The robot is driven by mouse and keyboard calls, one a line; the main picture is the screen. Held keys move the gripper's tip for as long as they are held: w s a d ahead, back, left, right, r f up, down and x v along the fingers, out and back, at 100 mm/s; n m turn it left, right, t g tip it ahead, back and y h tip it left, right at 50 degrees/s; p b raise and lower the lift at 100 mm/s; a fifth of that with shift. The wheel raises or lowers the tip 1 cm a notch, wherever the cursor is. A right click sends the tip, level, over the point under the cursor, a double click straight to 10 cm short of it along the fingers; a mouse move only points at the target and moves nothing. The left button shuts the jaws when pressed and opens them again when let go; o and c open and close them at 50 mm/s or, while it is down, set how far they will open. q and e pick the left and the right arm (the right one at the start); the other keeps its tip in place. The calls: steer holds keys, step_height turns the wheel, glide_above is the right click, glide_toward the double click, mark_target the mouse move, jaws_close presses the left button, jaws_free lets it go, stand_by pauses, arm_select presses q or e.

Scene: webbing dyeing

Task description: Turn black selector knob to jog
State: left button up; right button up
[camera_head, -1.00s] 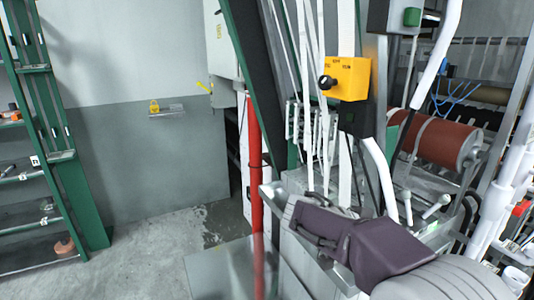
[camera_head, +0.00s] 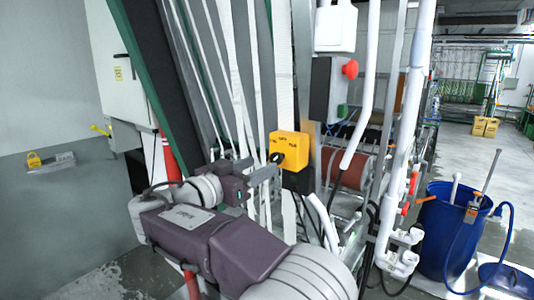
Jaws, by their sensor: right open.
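The black selector knob (camera_head: 277,158) is on the front of a yellow control box (camera_head: 291,144), near the middle of the view. Small dark lettering sits above and beside the knob, too small to read surely. I cannot tell which mark the knob points at. My right gripper (camera_head: 262,166) is open just left of the box, its grey fingers pointing toward the knob. The fingertips look close to the knob, but I cannot tell whether they touch it. My left gripper is not in view.
White webbing strips (camera_head: 235,80) hang behind my gripper. A grey box with a red button (camera_head: 349,69) is above right of the yellow box. A reddish-brown roller (camera_head: 345,167) lies to the right. A blue barrel (camera_head: 450,230) stands on open floor at the right.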

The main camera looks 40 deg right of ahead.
mark_target(274, 160)
steer(key=p+x, duration=0.1)
steer(key=x, duration=0.1)
steer(key=s+p+x, duration=0.1)
steer(key=x, duration=0.2)
steer(key=shift+d, duration=0.5)
steer(key=shift+w+a, duration=0.2)
steer(key=shift+a, duration=0.15)
steer(key=shift+c, duration=0.6)
steer(key=shift+a, duration=0.15)
steer(key=c, duration=0.5)
steer(key=shift+s, duration=0.1)
jaws_close()
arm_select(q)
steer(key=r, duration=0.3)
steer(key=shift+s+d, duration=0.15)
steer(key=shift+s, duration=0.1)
